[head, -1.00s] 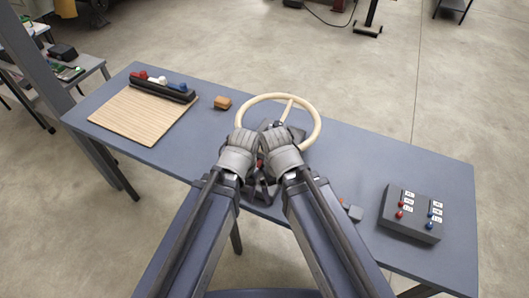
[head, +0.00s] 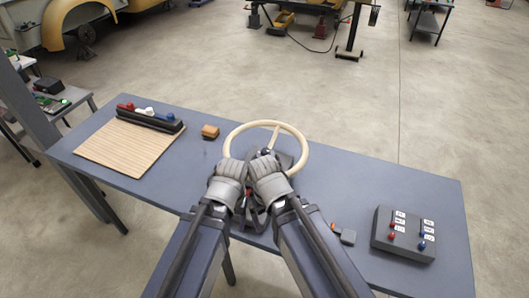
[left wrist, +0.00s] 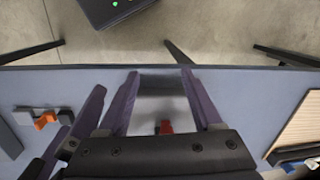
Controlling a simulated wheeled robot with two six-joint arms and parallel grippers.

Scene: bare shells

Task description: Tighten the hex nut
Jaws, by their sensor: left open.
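I cannot make out a hex nut in either view. A cream ring like a steering wheel (head: 305,150) stands on a dark mount on the blue-grey table (head: 350,195). My two wrists lie side by side at its near edge and hide part of the mount. My left gripper (head: 250,212) points down towards the table's near side. In the left wrist view its purple fingers (left wrist: 160,85) are apart, with a grey surface and a small red part (left wrist: 166,127) showing between them. My right gripper's fingers are mostly hidden behind the wrists.
A ribbed wooden mat (head: 125,145) lies at the left, with a dark rack (head: 150,120) behind it. A grey-and-orange piece (head: 343,235) and a switch box (head: 405,240) are at the right.

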